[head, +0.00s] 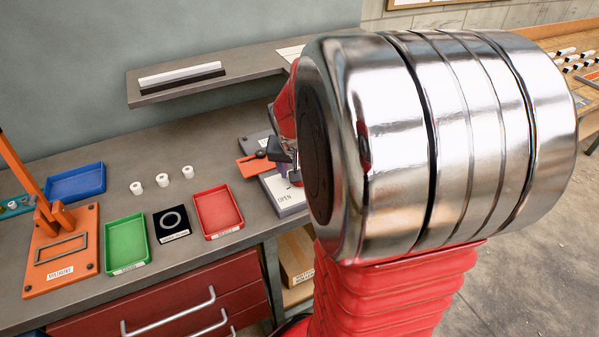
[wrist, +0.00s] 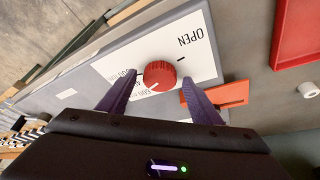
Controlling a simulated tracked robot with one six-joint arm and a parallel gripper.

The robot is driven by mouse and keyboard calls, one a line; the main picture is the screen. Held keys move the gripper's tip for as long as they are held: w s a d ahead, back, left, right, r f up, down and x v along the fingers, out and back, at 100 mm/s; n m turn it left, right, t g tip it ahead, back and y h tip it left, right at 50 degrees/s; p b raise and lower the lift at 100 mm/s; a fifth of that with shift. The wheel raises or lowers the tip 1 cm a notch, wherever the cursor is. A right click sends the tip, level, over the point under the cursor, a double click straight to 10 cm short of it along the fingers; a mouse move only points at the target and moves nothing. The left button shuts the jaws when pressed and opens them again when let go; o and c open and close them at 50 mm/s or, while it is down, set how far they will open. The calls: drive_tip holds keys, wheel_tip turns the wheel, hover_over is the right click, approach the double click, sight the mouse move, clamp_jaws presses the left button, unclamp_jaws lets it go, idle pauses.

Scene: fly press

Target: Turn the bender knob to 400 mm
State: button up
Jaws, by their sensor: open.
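The red ribbed bender knob (wrist: 160,74) sits on a white dial plate (wrist: 205,62) in the wrist view. The plate reads OPEN on its right side, with small number markings at the lower left, partly hidden. A pale pointer mark on the knob faces down-left toward those numbers; the exact value is unclear. My gripper (wrist: 159,77) is open, with one purple finger on each side of the knob. Gaps show between the fingers and the knob. In the head view, the bender (head: 287,198) shows its OPEN label, but my arm hides the knob.
An orange-red lever (wrist: 205,95) lies close to my right finger. In the head view, red (head: 218,212), green (head: 125,243) and blue (head: 75,184) trays and several white cylinders stand left on the bench. A shelf (head: 210,82) is above.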

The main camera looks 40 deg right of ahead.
drive_tip(key=shift+r, duration=0.1)
drive_tip(key=v, duration=1.3)
drive_tip(key=shift+a+r, duration=0.15)
drive_tip(key=shift+r, duration=0.05)
drive_tip(key=shift+s, duration=0.1)
drive_tip(key=s+a+f+n+t+y, duration=0.1)
drive_tip(key=s+a+n, duration=0.2)
drive_tip(key=a, duration=0.8)
drive_tip(key=s+a+n+t+y, duration=0.1)
drive_tip(key=s+a+n+y, duration=0.1)
drive_tip(key=s+a+n, duration=0.2)
drive_tip(key=a+n, duration=0.3)
drive_tip(key=a, duration=0.5)
drive_tip(key=shift+f+t, duration=0.4)
drive_tip(key=shift+c, duration=0.4)
